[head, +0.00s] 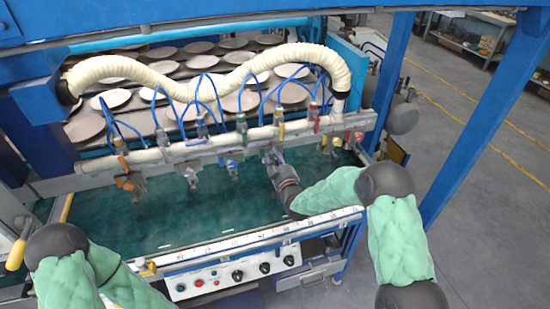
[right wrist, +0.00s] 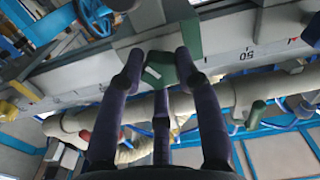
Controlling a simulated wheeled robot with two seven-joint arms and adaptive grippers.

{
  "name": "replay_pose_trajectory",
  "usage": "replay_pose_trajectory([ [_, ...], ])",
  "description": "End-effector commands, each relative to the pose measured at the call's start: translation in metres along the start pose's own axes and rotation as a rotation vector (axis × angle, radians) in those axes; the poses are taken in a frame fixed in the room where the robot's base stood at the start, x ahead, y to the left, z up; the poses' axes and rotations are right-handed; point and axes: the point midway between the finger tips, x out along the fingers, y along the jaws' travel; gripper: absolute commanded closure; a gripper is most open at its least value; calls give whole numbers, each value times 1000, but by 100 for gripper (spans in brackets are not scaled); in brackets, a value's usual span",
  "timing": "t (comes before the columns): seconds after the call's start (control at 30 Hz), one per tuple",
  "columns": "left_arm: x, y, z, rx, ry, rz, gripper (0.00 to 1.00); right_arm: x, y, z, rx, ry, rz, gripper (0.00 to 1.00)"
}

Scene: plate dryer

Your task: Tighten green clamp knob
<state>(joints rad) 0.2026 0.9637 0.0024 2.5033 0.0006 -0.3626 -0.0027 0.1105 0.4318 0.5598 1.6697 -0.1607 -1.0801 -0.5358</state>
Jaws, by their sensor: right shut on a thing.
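The green clamp knob (right wrist: 159,72) shows in the right wrist view, mounted below a green and grey block on the ruled rail. My right gripper (right wrist: 160,62) has its dark fingers around the knob, shut on it. In the head view my right gripper (head: 274,160) reaches in from the right to the pipe with the clamps, and its fingers hide the knob there. My left arm shows at the lower left of the head view, but its gripper is out of the frame.
A white pipe (head: 190,151) carries several coloured clamps above the green bed (head: 170,217). An orange clamp (head: 130,182) hangs at its left end. A cream hose (head: 205,88) and blue tubes loop above. A control panel (head: 232,275) sits at the front.

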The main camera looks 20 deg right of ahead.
Motion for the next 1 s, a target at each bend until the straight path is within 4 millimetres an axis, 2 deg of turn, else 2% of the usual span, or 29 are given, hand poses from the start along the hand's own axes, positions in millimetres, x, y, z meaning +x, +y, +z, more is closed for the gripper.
replay_pose_trajectory([
  [0.37,16,-6,0,0,0,0,60,2,2,-3,103,13,5,99],
  [1.0,86,-30,-3,0,0,0,60,2,5,-4,676,22,2,99],
])
